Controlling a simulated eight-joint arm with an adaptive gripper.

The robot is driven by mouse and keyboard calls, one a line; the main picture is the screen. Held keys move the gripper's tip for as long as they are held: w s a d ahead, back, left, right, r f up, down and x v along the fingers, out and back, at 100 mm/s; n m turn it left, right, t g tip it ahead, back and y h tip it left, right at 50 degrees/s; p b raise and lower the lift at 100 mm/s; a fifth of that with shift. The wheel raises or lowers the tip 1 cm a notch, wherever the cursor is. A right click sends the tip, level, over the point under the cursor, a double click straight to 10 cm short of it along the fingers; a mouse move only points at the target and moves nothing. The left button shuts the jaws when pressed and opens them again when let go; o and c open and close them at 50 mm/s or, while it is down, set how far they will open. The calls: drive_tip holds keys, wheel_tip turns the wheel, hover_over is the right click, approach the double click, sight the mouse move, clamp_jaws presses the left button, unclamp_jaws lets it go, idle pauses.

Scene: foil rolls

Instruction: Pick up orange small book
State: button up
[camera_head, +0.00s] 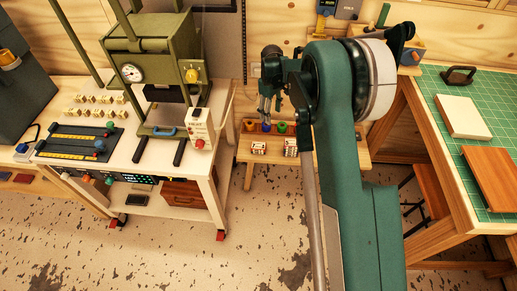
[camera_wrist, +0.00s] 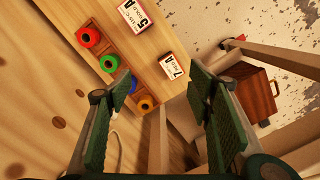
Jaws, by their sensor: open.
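A flat orange-brown book-like slab (camera_head: 492,177) lies on the green cutting mat (camera_head: 455,110) at the right of the head view, partly cut off by the picture edge. I cannot tell for sure that it is the small orange book. It does not show in the wrist view. My gripper (camera_head: 267,97) is far to its left, above the low wooden bench. In the wrist view my gripper (camera_wrist: 163,92) has its two green-padded fingers wide apart with nothing between them. It points down at the bench, beside the coloured rolls.
The low bench (camera_head: 328,157) holds red (camera_wrist: 89,37), green (camera_wrist: 109,63) and orange (camera_wrist: 145,103) rolls and two labelled boxes (camera_head: 259,148) (camera_head: 291,147). A cream slab (camera_head: 463,117) and a dark-handled tool (camera_head: 458,75) lie on the mat. A green press (camera_head: 152,62) stands left.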

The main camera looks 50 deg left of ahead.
sight(258, 145)
drive_tip(key=s+a+f+n, duration=0.1)
drive_tip(key=s+f+n, duration=0.1)
drive_tip(key=f, duration=0.3)
drive_tip(key=s+a+f+n+b, duration=0.1)
drive_tip(key=s+a+f+n, duration=0.1)
drive_tip(key=f, duration=0.4)
drive_tip(key=s+a+f+n+t, duration=0.1)
drive_tip(key=s+a+f+n, duration=0.1)
drive_tip(key=f, duration=0.3)
drive_tip(key=shift+f+n+h, duration=0.25)
drive_tip(key=shift+n+h, duration=0.05)
drive_tip(key=shift+n, duration=0.2)
drive_tip(key=shift+b, duration=0.3)
drive_tip(key=shift+w+d+f, duration=0.1)
drive_tip(key=shift+d+f, duration=0.1)
drive_tip(key=shift+f, duration=1.1)
drive_tip(key=shift+w+d+f+b, duration=0.1)
drive_tip(key=shift+f+b, duration=0.25)
drive_tip(key=shift+f, duration=0.5)
drive_tip(key=shift+w+d+f+b, duration=0.15)
drive_tip(key=shift+f+b, duration=0.25)
drive_tip(key=shift+f, duration=0.45)
drive_tip(key=shift+w+d+f+b, duration=0.1)
drive_tip(key=shift+f+b, duration=0.25)
drive_tip(key=shift+f, duration=0.5)
drive_tip(key=c, duration=1)
